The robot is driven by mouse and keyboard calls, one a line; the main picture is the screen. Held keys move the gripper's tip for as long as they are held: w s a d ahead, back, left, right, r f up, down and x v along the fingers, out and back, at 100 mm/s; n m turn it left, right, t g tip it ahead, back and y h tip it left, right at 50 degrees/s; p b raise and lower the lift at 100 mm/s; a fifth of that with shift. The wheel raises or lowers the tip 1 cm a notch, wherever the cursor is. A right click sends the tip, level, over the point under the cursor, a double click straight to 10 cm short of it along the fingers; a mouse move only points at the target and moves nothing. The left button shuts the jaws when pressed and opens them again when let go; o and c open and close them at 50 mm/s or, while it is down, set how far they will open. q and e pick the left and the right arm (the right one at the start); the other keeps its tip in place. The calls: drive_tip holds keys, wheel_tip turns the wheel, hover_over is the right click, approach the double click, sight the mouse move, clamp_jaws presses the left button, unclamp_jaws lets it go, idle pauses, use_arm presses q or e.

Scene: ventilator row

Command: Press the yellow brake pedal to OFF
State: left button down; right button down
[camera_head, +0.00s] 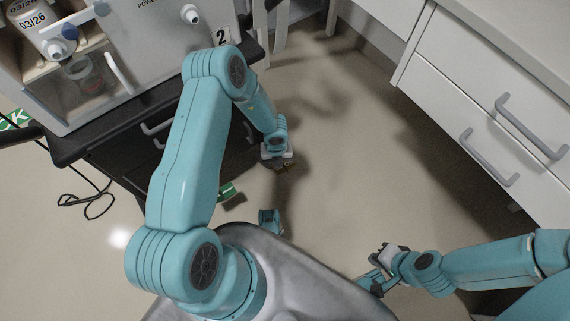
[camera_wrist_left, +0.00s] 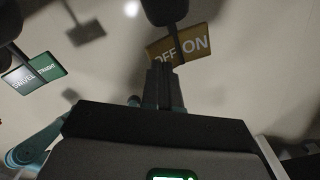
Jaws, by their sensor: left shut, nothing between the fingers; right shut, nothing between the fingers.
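The yellow brake pedal plate (camera_wrist_left: 194,44) shows near the top of the left wrist view, with OFF on its left part and ON on its right part. A dark bar crosses it between the words. My left gripper (camera_wrist_left: 160,70) is shut and empty, its tips overlapping the plate's lower edge near OFF; I cannot tell whether they touch. My right gripper (camera_head: 378,280) is shut and empty at the lower right, away from the pedal.
A green plate (camera_wrist_left: 33,72) with white lettering lies left of the yellow one; a green plate also shows in the head view (camera_head: 228,191). The dark cart (camera_head: 150,165) stands at left, white drawers (camera_head: 490,105) at right. Open floor (camera_head: 350,160) lies between.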

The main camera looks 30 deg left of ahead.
use_arm(q)
drive_tip(key=shift+f, duration=0.25)
drive_tip(key=shift+f+b, duration=1.25)
drive_tip(key=shift+f, duration=0.1)
wheel_tip(320, 180, up, 7)
drive_tip(key=p, duration=0.6)
drive_tip(key=shift+r+p, duration=0.15)
drive_tip(key=shift+p, duration=0.25)
